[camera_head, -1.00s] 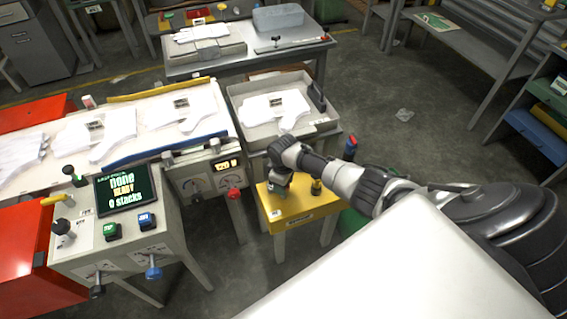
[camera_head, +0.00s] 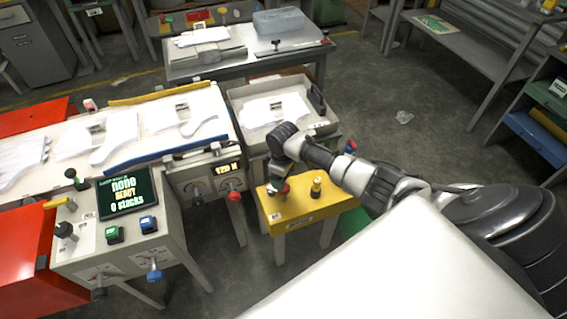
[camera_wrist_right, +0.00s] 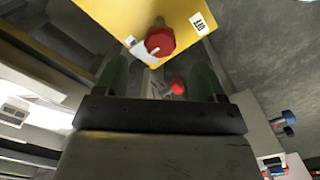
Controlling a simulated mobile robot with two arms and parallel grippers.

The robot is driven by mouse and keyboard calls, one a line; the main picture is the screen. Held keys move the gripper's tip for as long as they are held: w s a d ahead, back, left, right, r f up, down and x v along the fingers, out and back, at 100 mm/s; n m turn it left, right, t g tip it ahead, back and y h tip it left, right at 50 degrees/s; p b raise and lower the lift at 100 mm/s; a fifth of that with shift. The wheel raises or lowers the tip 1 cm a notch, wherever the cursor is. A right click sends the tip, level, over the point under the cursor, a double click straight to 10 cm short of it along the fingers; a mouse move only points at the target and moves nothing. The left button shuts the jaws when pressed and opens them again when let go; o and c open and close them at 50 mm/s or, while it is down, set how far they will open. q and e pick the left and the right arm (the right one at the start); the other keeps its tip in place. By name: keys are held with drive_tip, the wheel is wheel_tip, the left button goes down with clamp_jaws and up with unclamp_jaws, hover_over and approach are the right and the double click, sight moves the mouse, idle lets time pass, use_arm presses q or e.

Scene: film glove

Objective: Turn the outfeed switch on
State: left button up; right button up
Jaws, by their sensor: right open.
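A yellow box (camera_head: 300,215) on legs stands right of the conveyor. On its top are a red knob (camera_head: 281,194) and a yellow knob (camera_head: 316,187). I cannot tell for sure which control is the outfeed switch. My right gripper (camera_head: 274,184) is over the left part of the box, pointing down. In the right wrist view, the gripper (camera_wrist_right: 160,72) is open and empty. The red knob (camera_wrist_right: 160,41) shows just beyond its fingertips, roughly midway between them, by a small white label whose text is hard to read. My left gripper is out of view.
The control console (camera_head: 75,237) carries a screen, green and blue buttons, and black and blue switches. Another red knob (camera_head: 235,196) sticks out from the conveyor front. A grey tray (camera_head: 318,130) with white gloves stands behind the box. Open floor lies to the right.

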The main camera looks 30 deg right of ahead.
drive_tip(key=shift+r, duration=2.4)
